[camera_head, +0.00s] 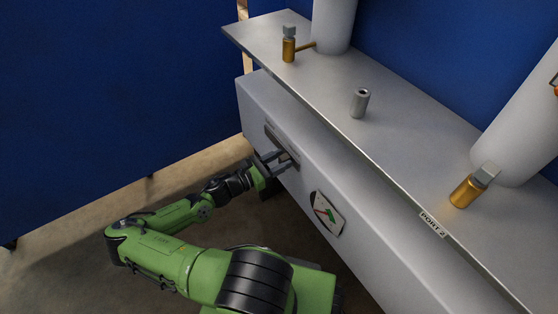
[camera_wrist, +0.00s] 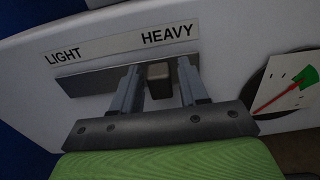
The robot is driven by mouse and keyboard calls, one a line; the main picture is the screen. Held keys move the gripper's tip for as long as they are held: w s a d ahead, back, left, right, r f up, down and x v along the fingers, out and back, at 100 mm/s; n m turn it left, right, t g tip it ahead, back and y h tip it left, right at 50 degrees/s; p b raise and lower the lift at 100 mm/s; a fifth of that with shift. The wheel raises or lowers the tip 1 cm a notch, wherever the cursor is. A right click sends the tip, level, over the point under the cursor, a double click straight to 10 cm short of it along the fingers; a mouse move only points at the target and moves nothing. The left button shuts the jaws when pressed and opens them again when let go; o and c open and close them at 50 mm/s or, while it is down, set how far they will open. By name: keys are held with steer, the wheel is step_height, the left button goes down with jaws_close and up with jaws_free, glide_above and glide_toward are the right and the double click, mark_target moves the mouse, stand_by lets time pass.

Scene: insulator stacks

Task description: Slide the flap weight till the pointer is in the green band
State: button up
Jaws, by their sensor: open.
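The flap weight (camera_wrist: 159,81) is a small dark block on a grey slide rail (camera_wrist: 88,82) under a strip lettered LIGHT at left and HEAVY at right. It stands towards the HEAVY end. My gripper (camera_wrist: 160,68) is open, with one finger on each side of the weight; a gap shows on both sides. In the head view my gripper (camera_head: 279,161) is at the rail on the box front and hides the weight. The dial (camera_wrist: 287,90) has a white face, a green band (camera_wrist: 306,77) and a red pointer (camera_wrist: 276,98).
The grey box (camera_head: 375,235) carries the rail and dial (camera_head: 327,214). Above it a metal shelf (camera_head: 400,150) overhangs, with a grey cylinder (camera_head: 360,102), brass fittings (camera_head: 465,190) and white columns (camera_head: 520,125). A blue wall (camera_head: 100,90) stands left.

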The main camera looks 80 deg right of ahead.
steer(key=shift+o, duration=0.6)
steer(key=shift+w+a, duration=0.1)
steer(key=p+v, duration=0.2)
steer(key=v, duration=1.3)
steer(key=shift+w+a, duration=0.2)
steer(key=shift+w, duration=0.05)
